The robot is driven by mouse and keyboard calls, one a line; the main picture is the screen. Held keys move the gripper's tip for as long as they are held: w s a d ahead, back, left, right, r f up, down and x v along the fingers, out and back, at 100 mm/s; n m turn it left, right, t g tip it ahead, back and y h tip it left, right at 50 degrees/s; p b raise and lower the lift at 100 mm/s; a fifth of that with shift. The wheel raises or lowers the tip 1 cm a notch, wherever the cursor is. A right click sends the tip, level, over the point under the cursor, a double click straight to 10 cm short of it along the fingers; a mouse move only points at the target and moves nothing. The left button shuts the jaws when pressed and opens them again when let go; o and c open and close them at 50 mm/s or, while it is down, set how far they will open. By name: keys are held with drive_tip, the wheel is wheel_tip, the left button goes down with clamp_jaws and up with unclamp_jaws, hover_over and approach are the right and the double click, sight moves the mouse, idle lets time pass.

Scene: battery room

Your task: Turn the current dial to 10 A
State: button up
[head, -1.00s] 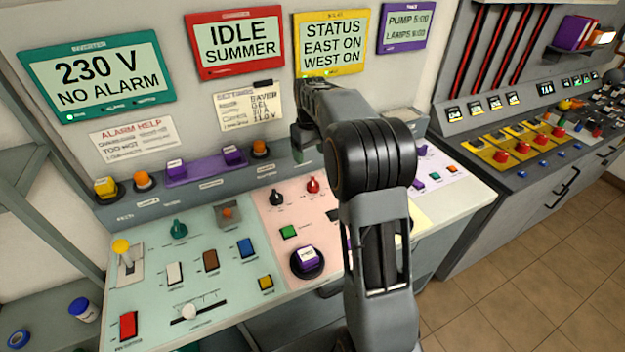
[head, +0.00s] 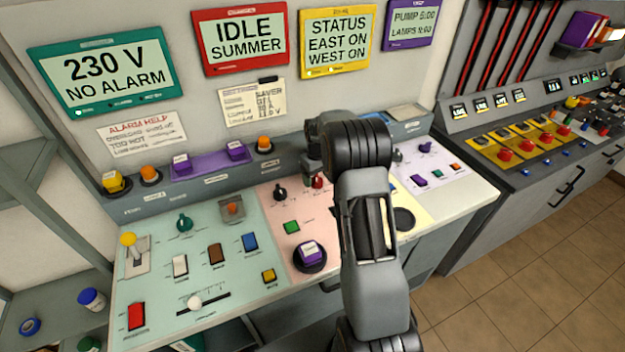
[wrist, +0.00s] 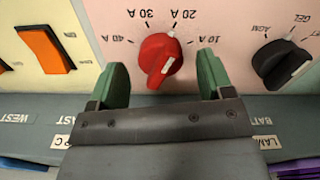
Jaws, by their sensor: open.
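The red current dial (wrist: 160,56) sits on the pink panel, with 10 A, 20 A, 30 A and 40 A around it, upside down in the wrist view. A white mark shows at its rim by 20 A, and a white line on its lower right face. My gripper (wrist: 163,68) is open, one green finger on each side of the dial; contact cannot be judged. In the head view the dial (head: 317,181) shows just below my wrist, partly covered.
A black dial (wrist: 284,62) is close to the right finger in the wrist view. An orange rocker switch (wrist: 44,48) is left of the other finger. A purple-topped round button (head: 310,252) and green button (head: 291,227) sit on the pink panel.

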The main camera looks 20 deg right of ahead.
drive_tip(key=shift+f, duration=0.75)
drive_tip(key=shift+c, duration=0.5)
